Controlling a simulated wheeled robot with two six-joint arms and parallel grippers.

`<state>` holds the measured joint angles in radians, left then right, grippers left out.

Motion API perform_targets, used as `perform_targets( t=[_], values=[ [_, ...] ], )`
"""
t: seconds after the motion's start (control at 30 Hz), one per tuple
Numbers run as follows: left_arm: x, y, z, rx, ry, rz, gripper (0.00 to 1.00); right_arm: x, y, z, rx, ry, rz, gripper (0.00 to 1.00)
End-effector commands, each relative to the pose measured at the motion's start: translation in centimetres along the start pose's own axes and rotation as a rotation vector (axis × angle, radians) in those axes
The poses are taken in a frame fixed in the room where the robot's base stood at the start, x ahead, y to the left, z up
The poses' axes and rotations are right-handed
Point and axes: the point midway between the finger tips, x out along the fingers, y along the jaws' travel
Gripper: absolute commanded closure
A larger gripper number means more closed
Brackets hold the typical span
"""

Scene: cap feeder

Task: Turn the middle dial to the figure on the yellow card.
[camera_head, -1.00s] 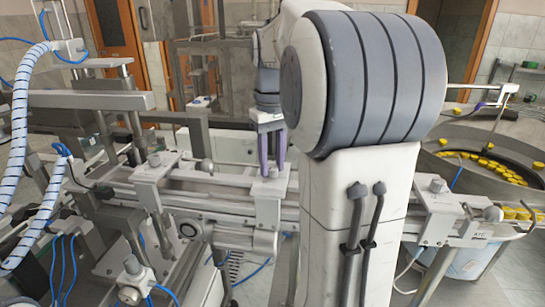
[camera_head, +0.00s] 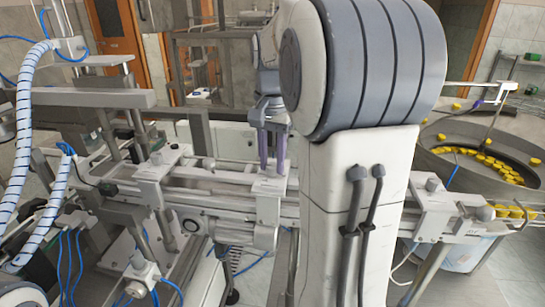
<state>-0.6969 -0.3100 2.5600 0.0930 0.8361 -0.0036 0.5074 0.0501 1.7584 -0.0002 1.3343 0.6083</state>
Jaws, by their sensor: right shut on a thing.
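The middle dial (camera_head: 271,171) is a small grey knob on top of a pale clamp block on the long rail. My right gripper (camera_head: 272,167), with purple fingers, reaches down from above and is shut on this knob. The fingers hide most of it, and no figure on it can be read. A similar grey knob (camera_head: 156,158) tops the block to the left, and another (camera_head: 433,184) tops the block to the right. No yellow card can be made out. My left gripper is out of view.
My large right arm blocks the centre and right of the rail (camera_head: 330,215). A round feeder bowl (camera_head: 455,135) with yellow caps stands at the right. A metal machine frame with blue hoses (camera_head: 70,250) fills the left.

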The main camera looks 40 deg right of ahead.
Motion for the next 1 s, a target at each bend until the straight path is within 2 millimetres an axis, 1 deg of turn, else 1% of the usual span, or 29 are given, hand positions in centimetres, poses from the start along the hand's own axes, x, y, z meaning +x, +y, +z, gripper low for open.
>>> perform_targets(
  t=[0.03,0.2,0.43,0.7,1.0],
  values=[
    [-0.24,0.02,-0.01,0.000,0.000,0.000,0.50,-0.27,-0.14,-0.10,0.039,0.006,-0.005,1.00],
    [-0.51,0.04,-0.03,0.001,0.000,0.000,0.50,-0.25,-0.16,-0.12,0.166,0.006,-0.006,1.00],
    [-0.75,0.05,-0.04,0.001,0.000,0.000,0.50,-0.21,-0.18,-0.13,0.286,0.006,-0.007,1.00],
    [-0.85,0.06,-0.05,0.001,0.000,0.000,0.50,-0.18,-0.19,-0.13,0.348,0.006,-0.008,1.00],
    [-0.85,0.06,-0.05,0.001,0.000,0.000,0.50,-0.18,-0.19,-0.13,0.355,0.006,-0.008,1.00]
  ],
)
